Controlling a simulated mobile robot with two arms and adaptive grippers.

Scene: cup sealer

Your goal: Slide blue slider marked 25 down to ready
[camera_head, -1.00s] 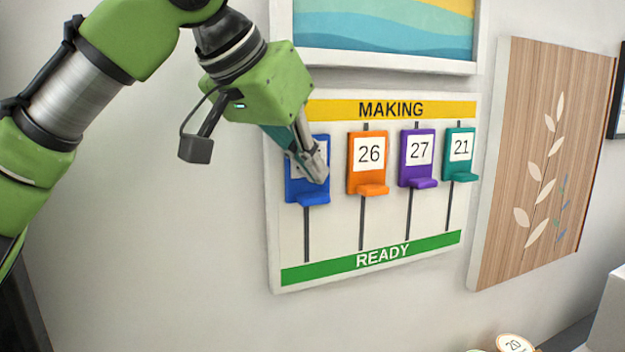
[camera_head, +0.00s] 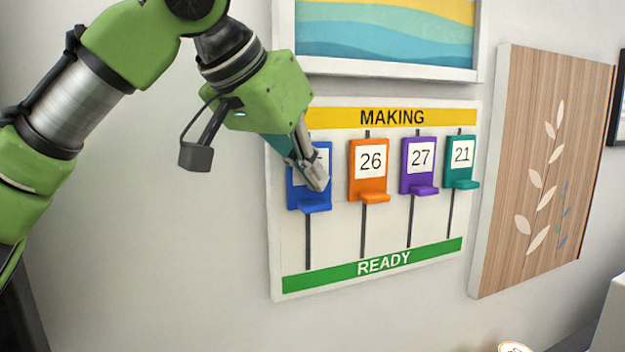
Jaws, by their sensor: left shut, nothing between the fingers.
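The blue slider (camera_head: 310,199) is at the upper part of the leftmost slot on the white wall board (camera_head: 340,235). Its number is mostly hidden behind my left gripper. My left gripper (camera_head: 318,181) is shut and empty, its fingertips in front of the slider's face, just above its ledge. I cannot tell whether they touch. The yellow MAKING band (camera_head: 392,117) runs along the top of the board and the green READY band (camera_head: 384,263) along the bottom. My right gripper is not in view.
Orange slider 26 (camera_head: 368,181), purple slider 27 (camera_head: 419,163) and teal slider 21 (camera_head: 461,166) stand high in their slots to the right. A wooden leaf panel (camera_head: 555,170) hangs further right, a wave picture (camera_head: 385,35) above. The slot below the blue slider is clear.

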